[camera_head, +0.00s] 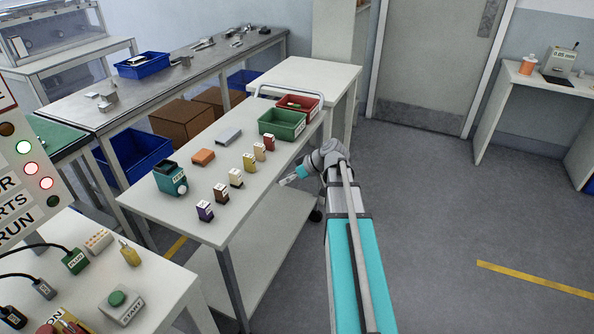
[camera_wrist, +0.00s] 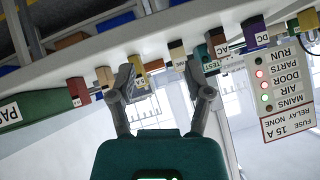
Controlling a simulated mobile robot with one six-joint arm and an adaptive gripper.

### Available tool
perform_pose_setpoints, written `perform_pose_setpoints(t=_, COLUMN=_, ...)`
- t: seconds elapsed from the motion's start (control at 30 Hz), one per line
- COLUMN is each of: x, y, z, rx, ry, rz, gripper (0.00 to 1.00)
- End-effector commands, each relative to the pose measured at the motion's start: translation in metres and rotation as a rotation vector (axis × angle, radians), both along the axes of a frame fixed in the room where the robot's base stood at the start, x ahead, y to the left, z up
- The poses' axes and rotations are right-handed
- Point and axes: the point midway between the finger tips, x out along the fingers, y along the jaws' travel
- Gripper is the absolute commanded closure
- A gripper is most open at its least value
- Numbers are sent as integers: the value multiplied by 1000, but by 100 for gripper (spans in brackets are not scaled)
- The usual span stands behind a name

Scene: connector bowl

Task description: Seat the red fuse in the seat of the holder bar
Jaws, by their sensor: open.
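A small red block (camera_head: 269,143), which looks like the red fuse, stands at the far end of a row of small labelled blocks on the white table. It is at the left in the wrist view (camera_wrist: 78,90). My gripper (camera_head: 293,179) is open and empty beside the table's right edge, near the row. In the wrist view, my gripper's fingertips (camera_wrist: 162,80) are spread below the yellow block (camera_wrist: 142,75) and the cream block (camera_wrist: 178,55), apart from the red one. I cannot tell for certain which object is the holder bar or see its seat.
The row also has tan, brown (camera_head: 221,193) and purple (camera_head: 204,210) blocks. Green (camera_head: 282,123) and red (camera_head: 299,105) bins stand at the far end. The floor at right is clear.

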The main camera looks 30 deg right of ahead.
Motion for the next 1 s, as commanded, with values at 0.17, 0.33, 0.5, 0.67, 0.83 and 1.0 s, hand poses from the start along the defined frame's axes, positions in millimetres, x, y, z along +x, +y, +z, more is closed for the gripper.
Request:
perform_pose_setpoints(t=0.17, x=-12, y=34, z=-12, rx=-22, ry=111, rz=-8, gripper=35)
perform_pose_setpoints(t=0.33, x=-32, y=75, z=-28, rx=-73, ry=267, rz=-39, gripper=35)
perform_pose_setpoints(t=0.5, x=-59, y=116, z=-43, rx=-156, ry=432, rz=-106, gripper=35)
perform_pose_setpoints(t=0.67, x=-86, y=146, z=-55, rx=-254, ry=557, rz=-192, gripper=35)
perform_pose_setpoints(t=0.83, x=-114, y=171, z=-62, rx=-362, ry=651, rz=-304, gripper=35)
perform_pose_setpoints(t=1.0, x=-134, y=184, z=-65, rx=-448, ry=697, rz=-405, gripper=35)
